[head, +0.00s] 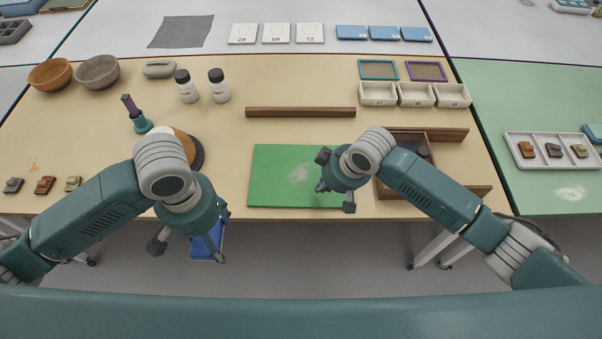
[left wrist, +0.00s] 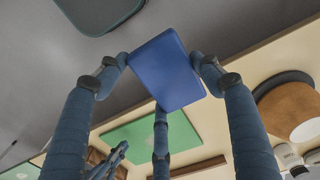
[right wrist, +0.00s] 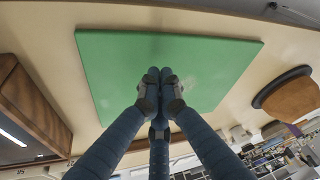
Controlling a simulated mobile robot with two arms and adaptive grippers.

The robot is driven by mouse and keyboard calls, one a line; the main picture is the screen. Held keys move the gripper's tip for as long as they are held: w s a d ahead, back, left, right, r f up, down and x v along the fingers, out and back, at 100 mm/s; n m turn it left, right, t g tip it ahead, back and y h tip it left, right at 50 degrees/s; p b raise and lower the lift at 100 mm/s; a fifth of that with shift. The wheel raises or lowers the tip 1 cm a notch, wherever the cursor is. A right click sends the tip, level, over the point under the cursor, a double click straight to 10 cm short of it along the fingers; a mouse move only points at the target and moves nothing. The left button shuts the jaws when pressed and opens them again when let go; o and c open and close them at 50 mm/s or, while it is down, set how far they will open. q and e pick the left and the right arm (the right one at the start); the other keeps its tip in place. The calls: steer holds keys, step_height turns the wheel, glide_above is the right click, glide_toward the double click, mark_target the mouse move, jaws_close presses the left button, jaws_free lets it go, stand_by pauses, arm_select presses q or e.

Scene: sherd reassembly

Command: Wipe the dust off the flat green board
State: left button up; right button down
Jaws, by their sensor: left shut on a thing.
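The flat green board (head: 270,185) lies at the table's front edge, with a pale dust patch (head: 298,174) near its middle. It also shows in the left wrist view (left wrist: 180,130) and the right wrist view (right wrist: 115,60). My left gripper (head: 196,238) is shut on a flat blue block (left wrist: 168,72), held in front of the table edge, left of the board and off it. My right gripper (right wrist: 160,82) is over the right part of the board, fingertips together, with nothing seen in them. My right arm hides the board's right end in the head view.
A wooden tray (head: 379,194) stands right of the board. A wooden bar (head: 300,112) lies behind it. A round dark-rimmed item (head: 196,153) is to its left, partly hidden by my left arm. White bottles (head: 218,86) and bowls (head: 98,72) stand further back.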

arm_select(q)
steer(key=shift+s+f, duration=0.1)
steer(key=shift+f, duration=0.05)
arm_select(e)
steer(key=shift+m+h, duration=0.6)
steer(key=shift+h, duration=0.2)
steer(key=w+d+r, duration=0.1)
steer(key=w+d, duration=0.1)
steer(key=w+d+r, duration=0.1)
steer(key=w+d, duration=0.1)
steer(key=d, duration=0.1)
steer(key=w+d+r, duration=0.1)
steer(key=w+d, duration=0.2)
steer(key=shift+w+r, duration=0.1)
steer(key=shift+r, duration=0.15)
arm_select(q)
steer(key=shift+f, duration=0.15)
arm_select(e)
steer(key=shift+w+d, duration=0.1)
steer(key=shift+d, duration=0.05)
step_height(320, 180, down, 5)
steer(key=b, duration=0.5)
steer(key=shift+b, duration=0.35)
arm_select(q)
step_height(320, 180, down, 5)
steer(key=shift+f, duration=0.2)
arm_select(e)
steer(key=shift+r, duration=0.1)
